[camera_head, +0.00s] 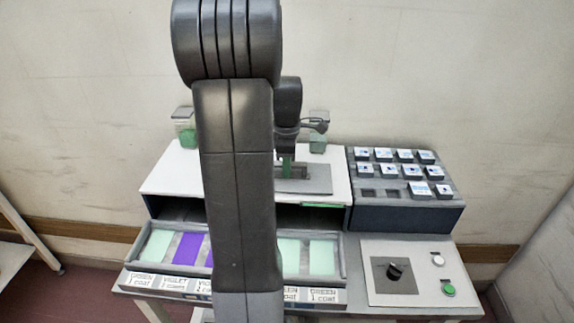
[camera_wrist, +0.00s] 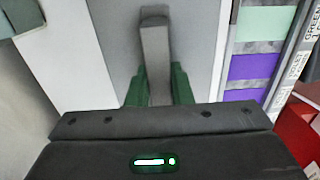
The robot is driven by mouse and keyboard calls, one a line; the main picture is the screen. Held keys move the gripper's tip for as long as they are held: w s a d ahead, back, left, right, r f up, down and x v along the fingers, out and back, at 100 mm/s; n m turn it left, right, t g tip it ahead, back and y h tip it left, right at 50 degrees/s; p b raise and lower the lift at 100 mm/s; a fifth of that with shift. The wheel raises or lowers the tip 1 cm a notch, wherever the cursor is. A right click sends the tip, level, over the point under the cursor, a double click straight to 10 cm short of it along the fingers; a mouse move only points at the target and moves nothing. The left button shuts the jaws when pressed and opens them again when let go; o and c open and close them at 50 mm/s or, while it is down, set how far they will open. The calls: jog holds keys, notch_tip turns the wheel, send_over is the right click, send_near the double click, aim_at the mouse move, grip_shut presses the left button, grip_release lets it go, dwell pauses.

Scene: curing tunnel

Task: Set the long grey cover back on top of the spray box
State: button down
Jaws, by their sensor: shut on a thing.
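The long grey cover (camera_head: 312,186) is a flat plate with a raised bar handle. It is over the right part of the spray box's white top (camera_head: 168,172); my arm hides its left part. I cannot tell whether it rests on the top or hangs just above it. In the wrist view the cover (camera_wrist: 199,60) fills the middle, with the white box top (camera_wrist: 72,55) beside it. My gripper (camera_head: 287,168) is shut on the handle (camera_wrist: 155,45), its green fingers (camera_wrist: 158,88) on either side of the bar. Any opening under the cover is hidden.
A tray (camera_head: 341,262) of green and violet panels sits at the box's dark front opening. A dark rack (camera_head: 400,216) of white-topped blocks stands right of the box, behind a panel (camera_head: 420,252) with a black knob. Two green-filled jars (camera_head: 185,128) stand behind the box.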

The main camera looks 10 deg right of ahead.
jog(key=shift+f, duration=0.25)
jog(key=c, duration=1.2)
grip_release()
notch_tip(320, 180, up, 14)
jog(key=shift+b, duration=0.3)
jog(key=shift+f, duration=0.1)
notch_tip(320, 180, down, 14)
jog(key=shift+r, duration=0.1)
jog(key=shift+r+p, duration=0.25)
jog(key=shift+p, duration=0.1)
